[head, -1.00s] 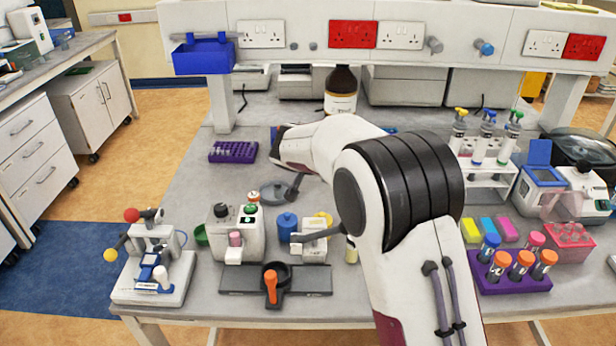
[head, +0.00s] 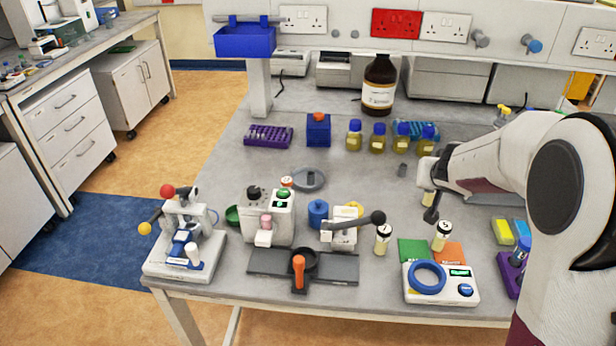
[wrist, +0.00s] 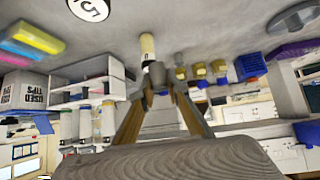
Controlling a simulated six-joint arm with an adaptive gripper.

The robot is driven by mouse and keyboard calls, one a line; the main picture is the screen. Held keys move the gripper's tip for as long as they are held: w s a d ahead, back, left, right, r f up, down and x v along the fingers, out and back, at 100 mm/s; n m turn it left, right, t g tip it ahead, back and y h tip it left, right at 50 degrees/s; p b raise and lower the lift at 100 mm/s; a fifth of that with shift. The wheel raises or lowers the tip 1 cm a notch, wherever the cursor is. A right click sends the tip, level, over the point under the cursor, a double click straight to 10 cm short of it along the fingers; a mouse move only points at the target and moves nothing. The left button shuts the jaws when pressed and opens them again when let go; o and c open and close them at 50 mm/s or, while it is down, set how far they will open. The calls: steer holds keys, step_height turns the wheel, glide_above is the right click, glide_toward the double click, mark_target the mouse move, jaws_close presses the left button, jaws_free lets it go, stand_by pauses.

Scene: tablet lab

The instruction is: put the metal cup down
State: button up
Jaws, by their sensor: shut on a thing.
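My gripper (head: 432,214) is at the right of the bench, fingers pointing down. In the wrist view the fingers (wrist: 157,88) close together on a small dark grey thing, apparently the metal cup (wrist: 158,73), which they mostly hide. I cannot tell whether its base touches the bench. A small grey cylinder (head: 402,170) stands on the bench to the left of the gripper.
White-capped vials (head: 383,240) (head: 441,236) stand in front, near a white device with a blue ring (head: 427,277). Several blue-capped bottles (head: 378,138) and a brown bottle (head: 378,85) stand behind.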

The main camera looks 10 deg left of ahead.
steer(key=shift+s+d+f+n+y, duration=0.65)
steer(key=shift+s+d+n+y, duration=0.15)
steer(key=shift+s, duration=1.75)
steer(key=w+a+r+n+g+y, duration=0.1)
steer(key=w+a, duration=0.4)
steer(key=a, duration=0.5)
steer(key=w+a+r+n+y, duration=0.2)
steer(key=w+a+n+y, duration=0.1)
steer(key=a, duration=0.7)
steer(key=w+a+r+n+g+y, duration=0.1)
steer(key=w+a+r+n, duration=0.1)
steer(key=w+a, duration=0.6)
steer(key=a+n, duration=0.1)
steer(key=a, duration=0.1)
steer(key=shift+a+g+y, duration=0.3)
steer(key=shift+y, duration=0.1)
steer(key=shift+f, duration=3.1)
